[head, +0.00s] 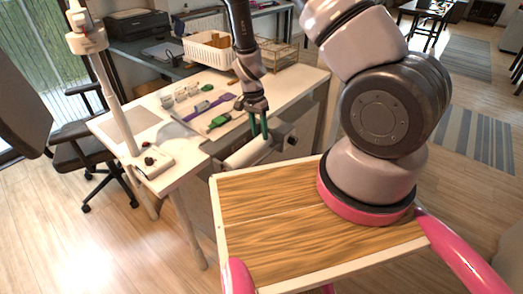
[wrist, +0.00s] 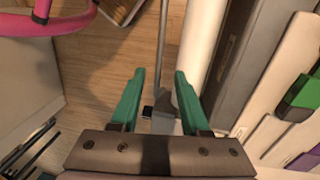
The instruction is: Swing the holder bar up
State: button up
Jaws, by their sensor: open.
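My gripper (head: 258,134) points down at the front edge of the white work table, with its green fingers beside a white roller. In the wrist view, my gripper (wrist: 159,76) is open, its two green fingers apart. A thin grey bar (wrist: 162,45), which looks like the holder bar, runs between the fingers as seen from the wrist. It ends in a wider grey piece (wrist: 164,112) with a small black part. I see no finger clearly touching it, and the depth between them is hard to tell. In the head view I cannot make the bar out.
The white roller (wrist: 203,45) runs close to the right of the bar; it also shows in the head view (head: 246,153). Open floor lies below the bar.

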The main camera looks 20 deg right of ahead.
jog(key=f, duration=0.6)
jog(key=s+f, duration=0.1)
jog(key=f, duration=0.2)
jog(key=shift+s+d, duration=0.1)
jog(key=shift+d, duration=0.3)
grip_shut()
